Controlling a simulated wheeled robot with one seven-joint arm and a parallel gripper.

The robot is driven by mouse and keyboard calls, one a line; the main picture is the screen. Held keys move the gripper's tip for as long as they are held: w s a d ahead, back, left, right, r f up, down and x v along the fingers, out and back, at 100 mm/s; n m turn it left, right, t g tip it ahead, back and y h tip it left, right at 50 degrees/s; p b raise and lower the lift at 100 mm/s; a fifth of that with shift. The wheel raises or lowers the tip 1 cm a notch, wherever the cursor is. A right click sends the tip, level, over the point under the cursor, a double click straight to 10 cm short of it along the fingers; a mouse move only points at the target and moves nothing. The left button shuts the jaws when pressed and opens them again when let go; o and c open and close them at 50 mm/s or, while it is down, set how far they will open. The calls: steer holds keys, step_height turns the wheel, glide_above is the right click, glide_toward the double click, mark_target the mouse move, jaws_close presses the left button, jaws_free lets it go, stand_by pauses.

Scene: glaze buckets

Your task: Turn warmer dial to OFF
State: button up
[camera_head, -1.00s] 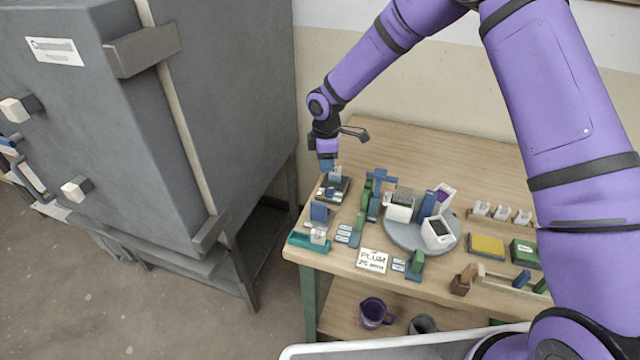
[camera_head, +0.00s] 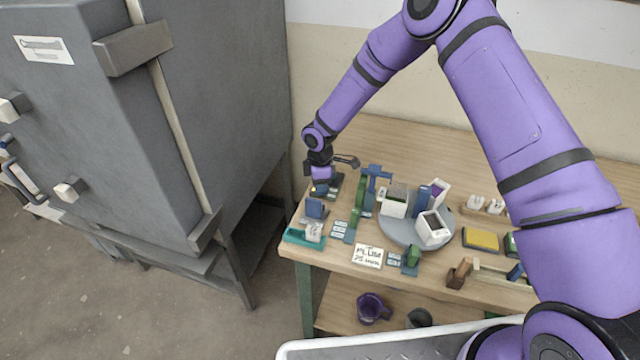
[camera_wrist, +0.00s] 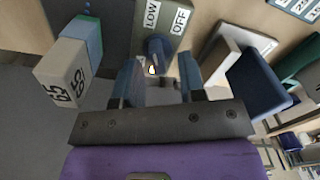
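The warmer (camera_wrist: 162,18) fills the top middle of the wrist view as a grey-green panel with white LOW and OFF labels. Its blue dial (camera_wrist: 157,50) stands below the labels, with a small white and yellow mark near its end. My gripper (camera_wrist: 160,78) is open, with one blue-grey finger on each side of the dial in the picture; I cannot tell if they touch it. In the head view my gripper (camera_head: 320,187) is down at the warmer (camera_head: 335,182) on the table's left side and hides the dial.
A pale block (camera_wrist: 65,75) with dark numbers and a blue-teal part is left of my fingers. A dark blue piece (camera_wrist: 252,85) is close on the right. The grey turntable (camera_head: 396,230) with white boxes stands right of the warmer. A big grey kiln (camera_head: 215,110) is at left.

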jaws_close()
steer(key=shift+m, duration=0.4)
steer(key=m, duration=0.3)
steer(key=shift+w+m, duration=0.2)
steer(key=shift+m, duration=0.1)
steer(key=m, duration=0.5)
steer(key=shift+w+d+m, duration=0.2)
steer(key=shift+w+m, duration=0.1)
jaws_free()
steer(key=shift+r, duration=0.15)
